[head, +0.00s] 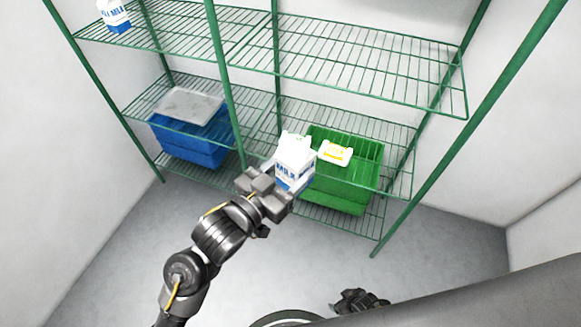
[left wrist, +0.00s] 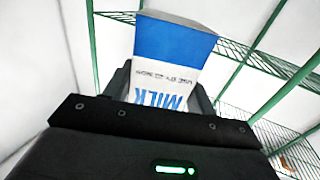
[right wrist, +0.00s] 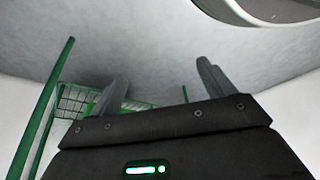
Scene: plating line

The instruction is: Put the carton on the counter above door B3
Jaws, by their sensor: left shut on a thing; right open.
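A white and blue milk carton (head: 294,164) is held in my left gripper (head: 270,186), in front of the green shelf rack in the head view. In the left wrist view the carton (left wrist: 172,45) sits between the two fingers of my left gripper (left wrist: 165,85), its blue end towards the top of the picture. My right gripper (head: 358,302) is low at the bottom of the head view. In the right wrist view its fingers (right wrist: 160,85) are spread with nothing between them. No counter and no door B3 show in any view.
A green wire shelf rack (head: 355,65) stands against the back wall. A blue bin (head: 195,142) and a green bin (head: 345,180) stand on its lower shelf. Another milk carton (head: 114,15) stands on the upper shelf, left.

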